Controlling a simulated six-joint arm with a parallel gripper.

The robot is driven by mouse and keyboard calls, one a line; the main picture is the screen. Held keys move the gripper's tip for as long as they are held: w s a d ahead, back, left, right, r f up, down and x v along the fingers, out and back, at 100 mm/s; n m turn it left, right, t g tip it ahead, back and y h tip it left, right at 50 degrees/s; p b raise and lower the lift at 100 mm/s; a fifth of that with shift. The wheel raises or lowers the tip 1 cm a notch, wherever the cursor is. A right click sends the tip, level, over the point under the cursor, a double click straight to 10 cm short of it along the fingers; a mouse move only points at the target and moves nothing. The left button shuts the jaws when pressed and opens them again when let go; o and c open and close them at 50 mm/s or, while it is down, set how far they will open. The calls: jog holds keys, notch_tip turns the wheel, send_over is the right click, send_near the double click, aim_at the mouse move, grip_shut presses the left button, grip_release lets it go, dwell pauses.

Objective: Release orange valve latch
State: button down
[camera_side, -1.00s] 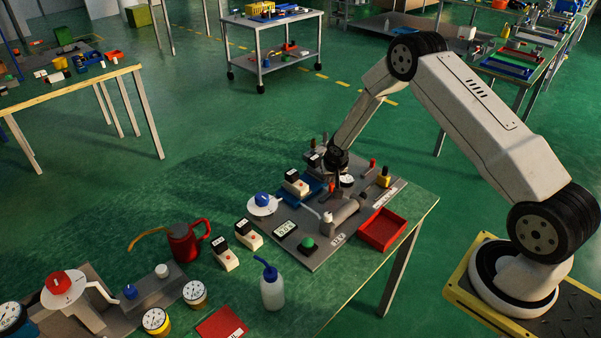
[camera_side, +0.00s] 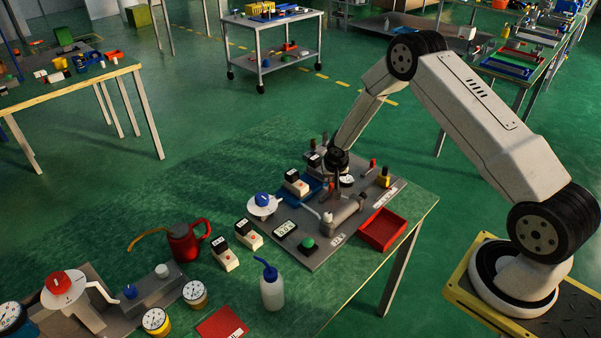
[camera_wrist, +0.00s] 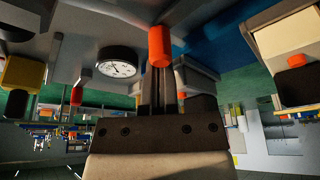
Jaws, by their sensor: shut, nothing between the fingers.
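An orange cylindrical knob (camera_wrist: 159,46) stands at the tip of my gripper (camera_wrist: 160,75) in the wrist view. It overlaps the fingertips there; whether they touch it, I cannot tell. My fingers are closed together with nothing between them. In the side view my gripper (camera_side: 335,188) points down over the grey fixture plate (camera_side: 315,258), beside a round white gauge (camera_side: 347,181). A red-orange tipped lever (camera_side: 373,163) stands to the right of my gripper in that view. Whether it is the same knob, I cannot tell. My wrist hides part of the plate.
A wash bottle (camera_side: 271,288) stands in front.

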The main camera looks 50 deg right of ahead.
jog(key=shift+s+m, duration=0.3)
jog(key=shift+m, duration=0.3)
jog(key=shift+s+m+g+h, duration=0.3)
jog(key=shift+s+m, duration=0.1)
jog(key=shift+m, duration=0.35)
jog(key=shift+s+m+g+h, duration=0.2)
jog(key=shift+s+m+g, duration=0.15)
jog(key=shift+m, duration=0.4)
jog(key=shift+s+a+m+g, duration=0.25)
jog(key=shift+s+m, duration=0.25)
jog(key=shift+m, duration=0.5)
jog(key=shift+s+a+m+g, duration=0.15)
jog(key=shift+s+m+g, duration=0.25)
jog(key=shift+m, duration=0.6)
jog(key=shift+s+d, duration=0.1)
jog(key=shift+s, duration=0.15)
jog(key=shift+s+d, duration=0.1)
jog(key=shift+s, duration=0.45)
jog(key=shift+r, duration=0.15)
jog(key=v, duration=0.9)
jog(key=shift+s+a+r, duration=0.25)
jog(key=shift+a+r, duration=0.05)
